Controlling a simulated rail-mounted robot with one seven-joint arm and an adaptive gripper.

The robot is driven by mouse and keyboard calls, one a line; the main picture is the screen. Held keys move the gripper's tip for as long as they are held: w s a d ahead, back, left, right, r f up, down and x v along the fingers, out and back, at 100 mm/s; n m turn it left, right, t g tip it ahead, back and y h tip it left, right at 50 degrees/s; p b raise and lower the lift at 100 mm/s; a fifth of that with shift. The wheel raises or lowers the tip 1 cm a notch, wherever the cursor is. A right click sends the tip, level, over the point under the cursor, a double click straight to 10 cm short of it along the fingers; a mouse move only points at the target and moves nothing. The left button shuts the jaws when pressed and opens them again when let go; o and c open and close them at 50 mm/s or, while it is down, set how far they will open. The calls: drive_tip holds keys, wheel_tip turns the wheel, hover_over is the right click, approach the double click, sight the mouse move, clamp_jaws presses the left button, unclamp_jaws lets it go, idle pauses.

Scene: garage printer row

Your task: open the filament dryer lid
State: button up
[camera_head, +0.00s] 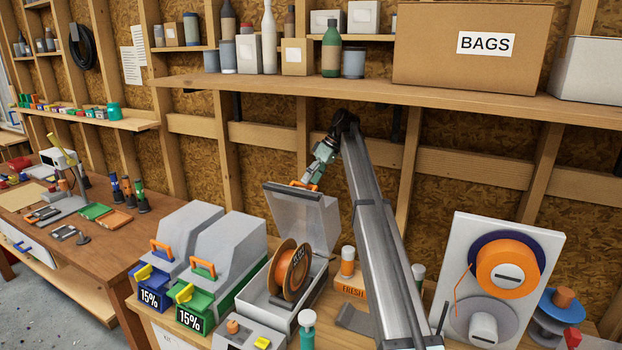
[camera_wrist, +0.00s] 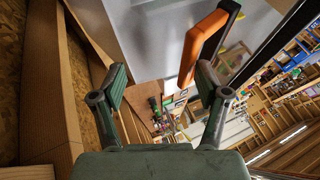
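The filament dryer (camera_head: 258,288) is a light grey box with an orange spool (camera_head: 291,269) standing in it. Its grey lid (camera_head: 318,222) stands raised, tilted up at the back, so the inside shows. An orange handle (camera_head: 304,185) is at the lid's upper edge. My gripper (camera_head: 311,174) is beside that handle, high behind the dryer. In the wrist view my gripper (camera_wrist: 160,78) has its fingers spread with nothing held between them. The orange handle (camera_wrist: 203,42) lies just ahead of the right finger, and the lid (camera_wrist: 150,40) fills the upper middle. I cannot tell whether finger and handle touch.
Two closed grey-lidded dryers, one blue-based (camera_head: 150,283) and one green-based (camera_head: 195,298), stand left of the open one. A white spool panel (camera_head: 530,233) stands at right. A shelf (camera_head: 280,84) and wall studs are close behind my gripper.

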drive_tip(key=shift+d+f, duration=0.35)
drive_tip(key=shift+c, duration=0.8)
drive_tip(key=shift+w+d+r, duration=0.25)
drive_tip(key=shift+d+r, duration=0.05)
drive_tip(key=shift+r, duration=0.25)
drive_tip(key=s+v, duration=0.1)
drive_tip(key=v, duration=0.5)
drive_tip(key=shift+w+a+r, duration=0.2)
drive_tip(key=shift+w+r, duration=0.2)
drive_tip(key=shift+r, duration=0.1)
